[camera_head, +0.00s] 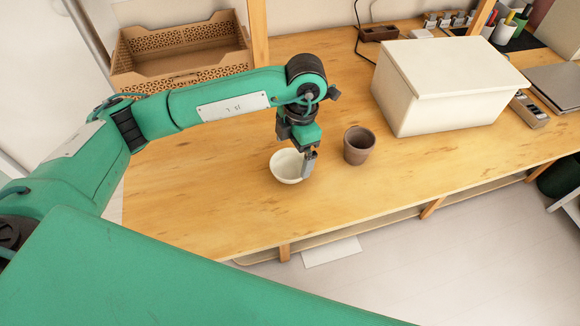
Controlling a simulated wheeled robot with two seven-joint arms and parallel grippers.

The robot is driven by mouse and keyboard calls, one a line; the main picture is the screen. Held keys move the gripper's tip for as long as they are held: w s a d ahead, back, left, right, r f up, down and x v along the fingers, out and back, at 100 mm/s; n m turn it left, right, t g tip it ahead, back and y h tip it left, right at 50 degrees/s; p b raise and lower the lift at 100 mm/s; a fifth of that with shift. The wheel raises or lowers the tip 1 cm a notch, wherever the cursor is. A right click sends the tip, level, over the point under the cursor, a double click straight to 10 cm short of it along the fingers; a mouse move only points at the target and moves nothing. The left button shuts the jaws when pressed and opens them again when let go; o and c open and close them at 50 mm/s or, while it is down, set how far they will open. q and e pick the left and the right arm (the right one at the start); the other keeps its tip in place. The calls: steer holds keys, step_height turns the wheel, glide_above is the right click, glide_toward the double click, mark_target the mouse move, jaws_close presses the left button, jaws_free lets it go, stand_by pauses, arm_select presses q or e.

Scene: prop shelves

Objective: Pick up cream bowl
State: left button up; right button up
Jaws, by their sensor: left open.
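The cream bowl (284,172) stands upright on the wooden table, near the middle of the view. My left gripper (307,160) points down at the bowl's right side. One finger shows at the bowl's right rim, and its jaws are open. Whether a finger touches the bowl I cannot tell. The other finger and part of the bowl's far rim are hidden by the gripper. My right gripper is not in view.
A brown cup (359,146) stands close to the right of the bowl. A large white lidded box (440,90) sits behind it. A brown openwork crate (180,75) is at the back left. The wooden tabletop (200,205) is clear in front and left of the bowl.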

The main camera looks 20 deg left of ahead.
mark_target(289, 173)
arm_select(q)
steer(key=shift+f, duration=0.5)
steer(key=shift+s+a+f+p, duration=0.1)
steer(key=shift+f+p, duration=0.1)
steer(key=shift+f, duration=0.55)
steer(key=shift+s+a+f+p, duration=0.1)
steer(key=shift+a+f+p, duration=0.05)
steer(key=shift+f, duration=0.6)
steer(key=shift+a+f+p, duration=0.1)
steer(key=shift+f+p, duration=0.1)
steer(key=shift+f, duration=0.55)
steer(key=c, duration=0.8)
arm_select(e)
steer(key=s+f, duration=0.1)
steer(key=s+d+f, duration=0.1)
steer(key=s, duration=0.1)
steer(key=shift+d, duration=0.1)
